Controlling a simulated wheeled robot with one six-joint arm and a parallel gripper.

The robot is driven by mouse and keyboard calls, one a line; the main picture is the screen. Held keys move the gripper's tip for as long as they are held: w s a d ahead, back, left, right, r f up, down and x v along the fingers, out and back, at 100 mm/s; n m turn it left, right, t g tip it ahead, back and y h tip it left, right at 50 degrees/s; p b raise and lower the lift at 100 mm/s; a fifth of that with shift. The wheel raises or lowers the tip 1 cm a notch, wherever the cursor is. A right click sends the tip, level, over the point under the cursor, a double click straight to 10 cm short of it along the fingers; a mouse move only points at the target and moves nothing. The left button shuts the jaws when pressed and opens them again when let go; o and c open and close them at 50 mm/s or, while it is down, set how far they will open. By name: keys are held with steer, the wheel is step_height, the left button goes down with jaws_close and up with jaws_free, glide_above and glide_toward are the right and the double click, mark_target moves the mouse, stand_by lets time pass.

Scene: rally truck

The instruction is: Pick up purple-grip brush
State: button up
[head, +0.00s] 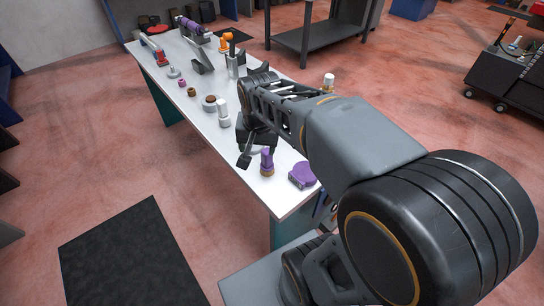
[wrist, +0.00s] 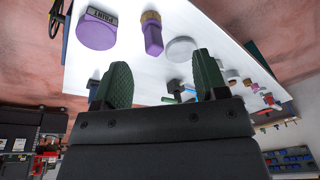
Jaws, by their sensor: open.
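The purple-grip brush (head: 267,160) stands upright near the front end of the white table, its purple grip up and its tan end down on the top. In the wrist view the brush (wrist: 153,38) shows at the top, beyond my fingertips. My gripper (head: 252,150) is just beside and behind the brush in the head view, apart from it. In the wrist view my gripper (wrist: 162,62) has its two green-black fingers spread wide, with nothing held between them.
A purple round item (head: 302,176) lies right of the brush by the table (head: 284,203) edge. A pale disc (wrist: 181,48) lies close to the brush. A white-topped item (head: 222,112) and several small tools stand farther back. A dark mat (head: 130,255) lies on the floor.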

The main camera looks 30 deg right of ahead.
mark_target(267, 151)
steer(key=w+d+f+m+g, duration=0.2)
steer(key=w+d+m, duration=0.4)
steer(key=w+m, duration=0.25)
steer(key=shift+m, duration=0.35)
steer(key=f, duration=0.7)
steer(key=shift+s+d+f, duration=0.15)
steer(key=shift+d+f, duration=0.05)
steer(key=shift+f, duration=0.1)
steer(key=shift+s+d+f+p, duration=0.1)
steer(key=shift+f+p, duration=0.55)
steer(key=shift+f, duration=2.35)
steer(key=c, duration=1)
